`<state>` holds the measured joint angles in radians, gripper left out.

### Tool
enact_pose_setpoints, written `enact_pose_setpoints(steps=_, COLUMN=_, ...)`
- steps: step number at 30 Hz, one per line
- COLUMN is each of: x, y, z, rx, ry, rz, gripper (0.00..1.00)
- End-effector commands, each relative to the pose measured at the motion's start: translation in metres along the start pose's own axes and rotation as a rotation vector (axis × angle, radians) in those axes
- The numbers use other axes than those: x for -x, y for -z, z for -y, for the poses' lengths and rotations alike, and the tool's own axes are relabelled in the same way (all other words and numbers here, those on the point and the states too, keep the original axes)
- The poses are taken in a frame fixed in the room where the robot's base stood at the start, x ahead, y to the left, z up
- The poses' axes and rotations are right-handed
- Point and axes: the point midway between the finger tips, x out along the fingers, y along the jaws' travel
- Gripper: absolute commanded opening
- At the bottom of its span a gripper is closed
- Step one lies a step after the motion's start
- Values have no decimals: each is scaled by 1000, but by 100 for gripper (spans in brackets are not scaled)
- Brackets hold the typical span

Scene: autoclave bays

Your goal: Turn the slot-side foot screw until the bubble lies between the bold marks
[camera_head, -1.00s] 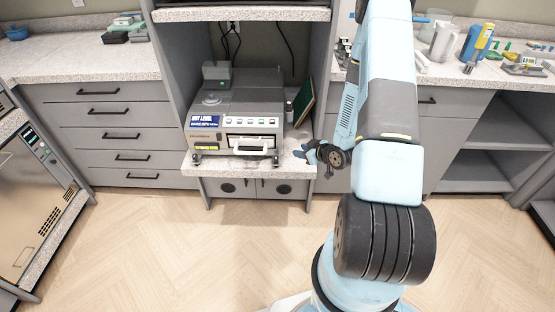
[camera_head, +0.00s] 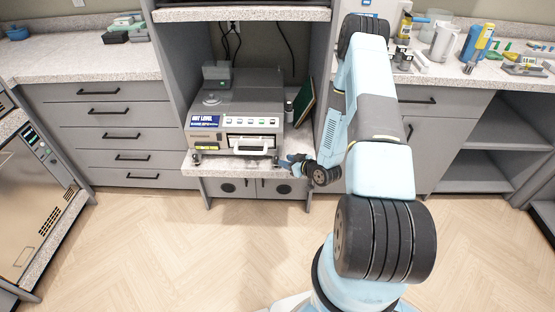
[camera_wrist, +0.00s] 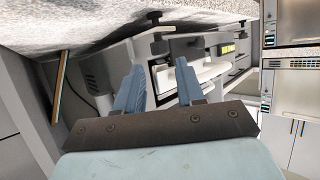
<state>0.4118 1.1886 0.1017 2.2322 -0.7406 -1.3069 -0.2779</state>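A grey bench unit (camera_head: 235,108) with a blue label reading "LEVEL" stands on the low speckled shelf. Its left foot screw (camera_head: 196,160) and right foot screw (camera_head: 276,161) show as small dark knobs below the front. Two dark feet also show in the wrist view, one nearer (camera_wrist: 154,17) and one farther (camera_wrist: 243,22). A round fitting (camera_head: 211,98) is on top; no bubble or bold marks can be made out. My gripper (camera_head: 283,162) is beside the right foot screw. In the wrist view its blue fingers (camera_wrist: 162,78) are apart with nothing between them.
The floor ahead is clear.

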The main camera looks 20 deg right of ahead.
Motion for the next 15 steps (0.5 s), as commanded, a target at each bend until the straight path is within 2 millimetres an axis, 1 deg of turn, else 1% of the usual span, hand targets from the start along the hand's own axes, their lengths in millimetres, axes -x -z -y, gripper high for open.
enact_pose_setpoints(steps=1, x=-10, y=0, z=1, rx=1, ry=2, rz=-1, gripper=38)
enact_pose_setpoints(steps=6, x=-36, y=1, z=1, rx=1, ry=1, rz=-2, gripper=38)
enact_pose_setpoints(steps=10, x=-50, y=0, z=0, rx=1, ry=1, rz=-1, gripper=38)
enact_pose_setpoints(steps=15, x=-59, y=0, z=0, rx=0, ry=0, rz=0, gripper=38)
